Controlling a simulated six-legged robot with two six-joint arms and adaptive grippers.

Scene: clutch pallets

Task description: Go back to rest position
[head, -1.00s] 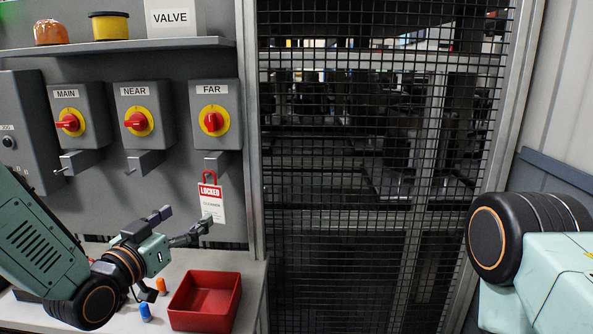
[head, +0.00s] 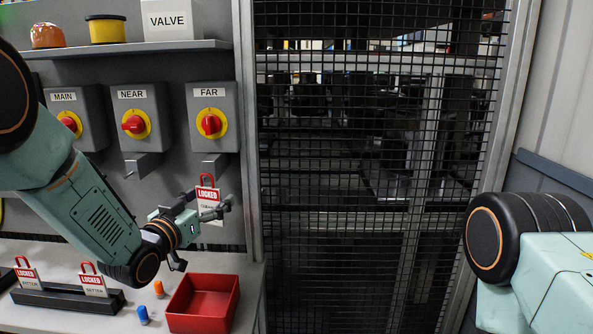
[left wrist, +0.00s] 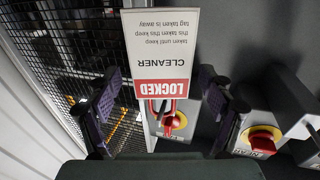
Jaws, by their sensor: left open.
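My left gripper (head: 206,206) is open in front of the lower part of a red-and-white LOCKED tag (head: 207,190) under the FAR switch (head: 209,122). In the left wrist view, the open fingers (left wrist: 160,112) stand apart on either side of the tag (left wrist: 162,55), which appears upside down and reads CLEANER. Its red shackle is up by the FAR switch's hasp; whether it passes through is too small to tell. I see no finger shut on the tag. Only part of my right arm shows at the right edge; its gripper is out of view.
A red tray (head: 203,303) sits on the bench, with an orange and a blue small item (head: 143,315) beside it. A black rack (head: 68,297) holds two LOCKED tags. The NEAR switch (head: 134,123) and MAIN switch are on the wall. A mesh door (head: 350,180) stands right.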

